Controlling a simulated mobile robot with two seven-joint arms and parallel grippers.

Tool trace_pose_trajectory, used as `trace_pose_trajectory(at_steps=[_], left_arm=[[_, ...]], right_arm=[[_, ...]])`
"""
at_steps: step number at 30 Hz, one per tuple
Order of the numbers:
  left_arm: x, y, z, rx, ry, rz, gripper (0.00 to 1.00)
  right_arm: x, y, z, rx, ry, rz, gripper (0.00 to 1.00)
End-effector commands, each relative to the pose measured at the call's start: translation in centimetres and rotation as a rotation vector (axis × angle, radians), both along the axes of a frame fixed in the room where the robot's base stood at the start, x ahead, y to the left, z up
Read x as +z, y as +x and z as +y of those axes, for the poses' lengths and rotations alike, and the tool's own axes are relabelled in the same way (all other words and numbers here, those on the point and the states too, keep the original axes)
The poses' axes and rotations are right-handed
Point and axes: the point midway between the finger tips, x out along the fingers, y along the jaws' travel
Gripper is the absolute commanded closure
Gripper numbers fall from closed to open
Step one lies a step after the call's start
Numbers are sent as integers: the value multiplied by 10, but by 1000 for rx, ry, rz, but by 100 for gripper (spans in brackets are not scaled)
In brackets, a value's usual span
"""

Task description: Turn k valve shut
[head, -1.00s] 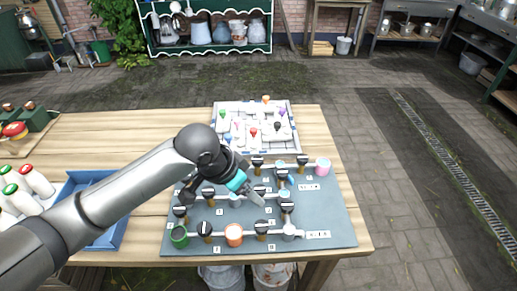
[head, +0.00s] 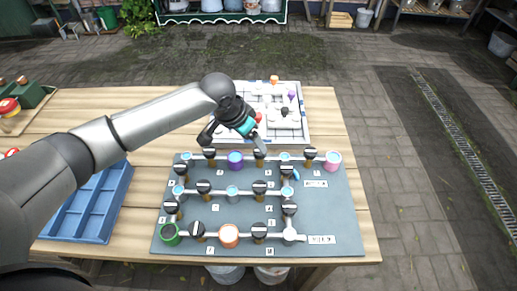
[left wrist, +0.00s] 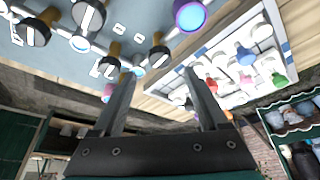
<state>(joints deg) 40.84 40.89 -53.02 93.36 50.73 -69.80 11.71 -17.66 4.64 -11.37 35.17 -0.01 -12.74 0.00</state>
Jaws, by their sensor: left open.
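The grey valve board (head: 335,215) lies on the wooden table. It carries white pipes and several black-capped valves, such as one in the back row (head: 310,155), one in the middle row (head: 204,188) and one in the front row (head: 259,231). White stripes cross the caps. The small letter labels are too small to read, so I cannot tell which valve is k. My left gripper (head: 234,141) is open and empty above the board's back edge, near the back row. In the left wrist view its spread fingers (left wrist: 160,90) hold nothing, with capped valves (left wrist: 158,57) beyond. My right gripper is not in view.
A white tray (head: 304,128) with small coloured pieces stands behind the board. A blue crate (head: 105,205) is at the left, beneath my arm. Green boxes (head: 28,95) are at the far left. Coloured round ends stand up from the board. The table's right strip is clear.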

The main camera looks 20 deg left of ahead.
Motion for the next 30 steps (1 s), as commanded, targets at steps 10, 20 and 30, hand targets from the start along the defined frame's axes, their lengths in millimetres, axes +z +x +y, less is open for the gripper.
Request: trace_pose_trajectory(at_steps=[10, 20, 30], left_arm=[[-48, 18, -10, 0, 0, -1, 23], [-58, 21, -12, -1, 1, -3, 23], [-58, 21, -12, -1, 0, -1, 44]], right_arm=[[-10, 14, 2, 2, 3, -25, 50], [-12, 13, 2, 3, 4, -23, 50], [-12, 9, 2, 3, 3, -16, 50]])
